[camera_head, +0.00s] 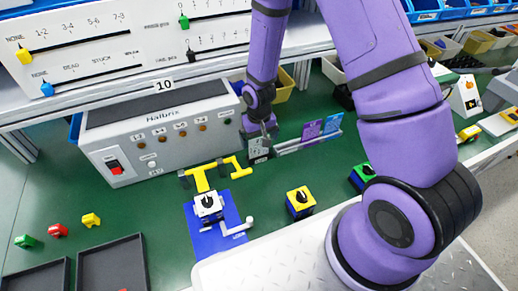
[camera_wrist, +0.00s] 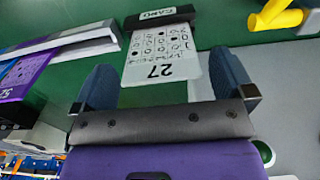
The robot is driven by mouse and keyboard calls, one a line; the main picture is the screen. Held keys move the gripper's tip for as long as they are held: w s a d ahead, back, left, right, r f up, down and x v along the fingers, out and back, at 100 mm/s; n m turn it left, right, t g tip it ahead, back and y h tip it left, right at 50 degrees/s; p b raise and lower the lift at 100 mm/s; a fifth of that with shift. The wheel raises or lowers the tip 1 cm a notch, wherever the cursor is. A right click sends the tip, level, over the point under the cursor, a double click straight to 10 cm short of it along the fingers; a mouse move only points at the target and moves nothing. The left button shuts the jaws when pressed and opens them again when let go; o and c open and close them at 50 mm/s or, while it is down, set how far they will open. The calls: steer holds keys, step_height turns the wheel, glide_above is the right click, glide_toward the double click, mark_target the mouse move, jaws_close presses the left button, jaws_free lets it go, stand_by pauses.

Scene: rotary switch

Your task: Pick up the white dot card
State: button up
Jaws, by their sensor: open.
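The white dot card (camera_wrist: 163,52) shows in the wrist view, printed with rows of dots and the number 27, upside down in the picture. Its far edge meets a black holder (camera_wrist: 158,17) with a label reading CARD. My gripper (camera_wrist: 162,72) is open, with one blue-grey finger on each side of the card and a visible gap to each. In the head view my gripper (camera_head: 257,132) is low at the right end of the grey box, and the card (camera_head: 259,149) is partly hidden by it.
A rack with a purple card (camera_head: 311,131) and a blue card (camera_head: 333,123) extends to the right. The grey Halbrix box (camera_head: 160,135) is close on the left. Yellow handles (camera_head: 212,176) and a white switch block (camera_head: 208,206) on a blue plate are in front.

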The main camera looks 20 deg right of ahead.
steer(key=shift+f, duration=1)
steer(key=c, duration=0.8)
steer(key=shift+r, duration=0.1)
